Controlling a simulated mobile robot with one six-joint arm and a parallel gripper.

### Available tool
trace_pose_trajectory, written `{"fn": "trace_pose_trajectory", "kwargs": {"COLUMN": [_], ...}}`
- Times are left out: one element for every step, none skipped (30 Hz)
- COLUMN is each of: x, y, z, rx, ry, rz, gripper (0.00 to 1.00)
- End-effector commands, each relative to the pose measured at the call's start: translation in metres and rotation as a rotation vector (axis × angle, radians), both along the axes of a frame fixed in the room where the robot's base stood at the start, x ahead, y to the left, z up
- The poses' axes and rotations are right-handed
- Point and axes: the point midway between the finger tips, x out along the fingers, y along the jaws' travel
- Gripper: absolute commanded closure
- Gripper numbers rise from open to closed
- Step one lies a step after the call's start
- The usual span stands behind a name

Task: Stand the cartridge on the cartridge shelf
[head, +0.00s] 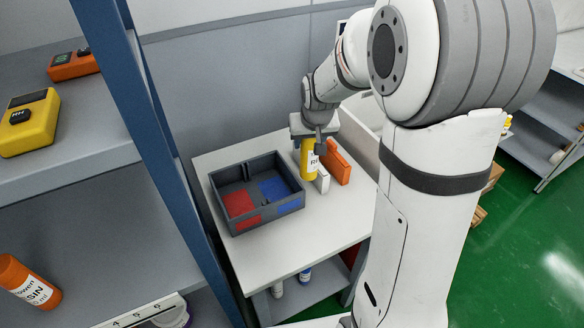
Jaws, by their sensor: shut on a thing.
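My gripper (314,136) is shut on a yellow cartridge (307,160) with a white label. The cartridge is roughly upright, below the gripper, over the right part of a white table. I cannot tell whether its bottom touches the table. An orange cartridge (22,278) with a label reading "SIN" in part lies tilted in view on the lower level of a grey shelf unit at the left. A strip with numbers (138,314) runs along that lower level. Which level is the cartridge shelf is not marked in view.
A dark grey tray (262,212) with red and blue floor areas stands on the white table (270,255). A white block (323,180) and an orange block (338,163) stand right of the cartridge. A blue post (150,110) separates the shelf unit from the table. A yellow device (30,122) sits on the upper shelf.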

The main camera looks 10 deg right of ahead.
Motion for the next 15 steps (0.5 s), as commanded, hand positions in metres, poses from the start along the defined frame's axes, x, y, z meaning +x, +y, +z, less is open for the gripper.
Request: {"fn": "trace_pose_trajectory", "kwargs": {"x": [-0.001, -0.001, 0.000, -0.001, -0.001, -0.001, 0.000, 0.000, 0.000, 0.000, 0.000, -0.001, 0.000, -0.001, 0.000], "y": [0.001, 0.002, 0.003, 0.003, 0.004, 0.004, 0.005, 0.005, 0.005, 0.006, 0.006, 0.006, 0.006, 0.006, 0.006], "z": [-0.011, -0.017, -0.024, -0.028, -0.032, -0.037, -0.040, -0.042, -0.045, -0.048, -0.053, -0.059, -0.063, -0.068, -0.073], "rx": [0.000, 0.000, 0.000, 0.001, 0.000, 0.000, 0.000, 0.000, 0.000, 0.000, 0.000, 0.000, 0.000, 0.000, 0.000], "ry": [0.006, 0.006, 0.005, 0.005, 0.003, 0.004, 0.002, 0.002, 0.002, 0.002, 0.002, 0.004, 0.003, 0.005, 0.003], "rz": [0.003, 0.004, 0.005, 0.007, 0.008, 0.010, 0.010, 0.011, 0.012, 0.012, 0.013, 0.013, 0.014, 0.014, 0.014], "gripper": [0.86, 0.86, 0.86, 0.86, 0.86, 0.86, 0.86, 0.86, 0.86, 0.86, 0.86, 0.86, 0.86, 0.86, 0.86]}}
